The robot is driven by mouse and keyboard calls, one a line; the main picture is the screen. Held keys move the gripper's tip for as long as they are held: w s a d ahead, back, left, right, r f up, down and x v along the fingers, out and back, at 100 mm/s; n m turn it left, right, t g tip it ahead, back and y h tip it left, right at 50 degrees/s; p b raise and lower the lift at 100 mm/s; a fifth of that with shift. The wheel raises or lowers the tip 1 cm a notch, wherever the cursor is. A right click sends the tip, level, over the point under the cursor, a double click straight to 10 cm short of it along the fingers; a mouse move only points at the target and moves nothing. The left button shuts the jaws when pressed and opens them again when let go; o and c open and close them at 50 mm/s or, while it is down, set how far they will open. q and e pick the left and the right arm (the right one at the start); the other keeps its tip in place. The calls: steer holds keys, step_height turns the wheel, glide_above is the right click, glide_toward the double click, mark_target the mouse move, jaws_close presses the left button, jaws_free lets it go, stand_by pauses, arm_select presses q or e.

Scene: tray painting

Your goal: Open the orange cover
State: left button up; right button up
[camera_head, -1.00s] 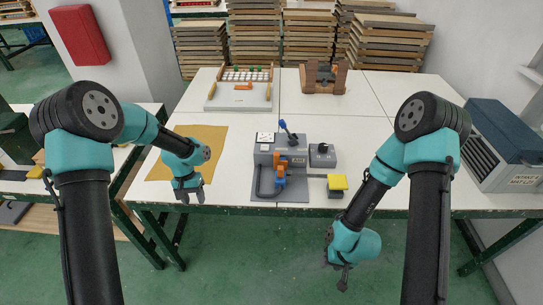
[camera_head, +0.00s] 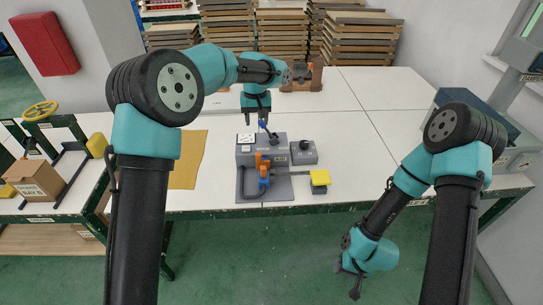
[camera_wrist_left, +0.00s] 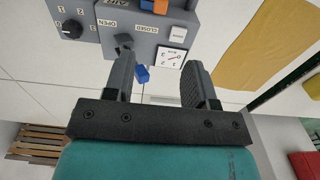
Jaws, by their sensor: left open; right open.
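A grey device (camera_head: 247,180) stands near the table's front edge with an orange cover (camera_head: 261,158) on its front part; a blue piece sits just below the cover. My left gripper (camera_head: 256,120) is open above the device's back side, beside a blue-tipped lever (camera_head: 263,127). In the left wrist view the open gripper (camera_wrist_left: 160,75) has the lever's blue tip (camera_wrist_left: 142,74) between its fingers in the picture; contact cannot be told. OPEN and CLOSED labels show there, and the orange cover (camera_wrist_left: 155,5) is cut off at the top. My right gripper (camera_head: 356,284) is open and empty, in front of the table.
A grey box with a knob (camera_head: 303,153) adjoins the device on the right. A yellow-topped block (camera_head: 320,178) stands right of it. A yellow mat (camera_head: 187,165) lies left. A brown wooden holder (camera_head: 303,78) stands at the back. The table's right half is mostly clear.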

mark_target(258, 154)
stand_by(0.3)
arm_select(q)
step_height(258, 154, down, 17)
steer(key=shift+f, duration=0.2)
stand_by(0.6)
jaws_close()
stand_by(0.4)
steer(key=shift+a, duration=0.15)
